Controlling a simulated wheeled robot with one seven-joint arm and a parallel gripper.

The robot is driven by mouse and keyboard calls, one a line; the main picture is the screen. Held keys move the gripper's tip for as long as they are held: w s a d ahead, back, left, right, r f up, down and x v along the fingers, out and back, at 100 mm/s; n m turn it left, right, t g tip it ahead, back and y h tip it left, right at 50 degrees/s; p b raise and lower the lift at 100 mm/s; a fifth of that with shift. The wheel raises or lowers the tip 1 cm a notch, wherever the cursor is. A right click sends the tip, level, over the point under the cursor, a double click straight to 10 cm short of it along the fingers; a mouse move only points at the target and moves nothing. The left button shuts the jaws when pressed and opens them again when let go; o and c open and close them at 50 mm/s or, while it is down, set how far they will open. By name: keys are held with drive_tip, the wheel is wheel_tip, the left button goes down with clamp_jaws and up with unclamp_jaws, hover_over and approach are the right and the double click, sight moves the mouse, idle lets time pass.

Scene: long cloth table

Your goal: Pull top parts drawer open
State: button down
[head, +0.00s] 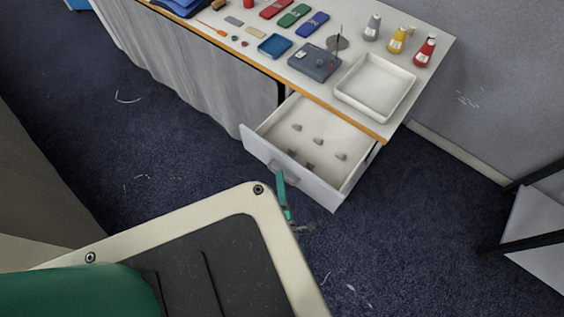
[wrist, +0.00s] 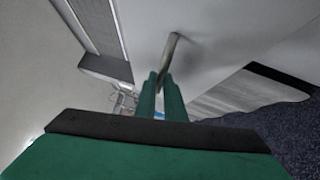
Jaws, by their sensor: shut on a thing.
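The top parts drawer (head: 300,176) stands pulled out from under the table's right end in the head view. Several small grey parts (head: 318,141) lie on its floor. My gripper (head: 281,184) is at the drawer's front face in the head view, partly hidden by my own body. In the wrist view my gripper (wrist: 160,84) has its green fingers shut on the drawer's handle (wrist: 172,50), a pale bar standing out from the drawer front. The far end of the handle's grip between the fingers is partly hidden.
The cloth table (head: 440,52) holds a white tray (head: 375,86), a dark grey device (head: 314,62), a blue tray (head: 274,46), several bottles (head: 425,50) and coloured cases (head: 294,15). A dark-legged shelf (head: 535,235) stands at right.

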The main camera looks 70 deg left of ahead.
drive_tip(key=c, duration=1.8)
unclamp_jaws()
drive_tip(key=shift+c, duration=0.2)
drive_tip(key=v, duration=1.1)
drive_tip(key=d+r+m+t+h, duration=0.4)
drive_tip(key=d+r+m+h, duration=0.5)
drive_tip(key=d+m, duration=0.4)
drive_tip(key=d+r+m+t+h, duration=0.5)
drive_tip(key=d+r+m+h, duration=0.4)
drive_tip(key=d+m, duration=0.5)
drive_tip(key=r+m, duration=0.1)
drive_tip(key=m, duration=0.6)
drive_tip(key=shift+s+r+t+h, duration=0.2)
drive_tip(key=shift+r+t+h, duration=0.05)
drive_tip(key=shift+t+h, duration=0.05)
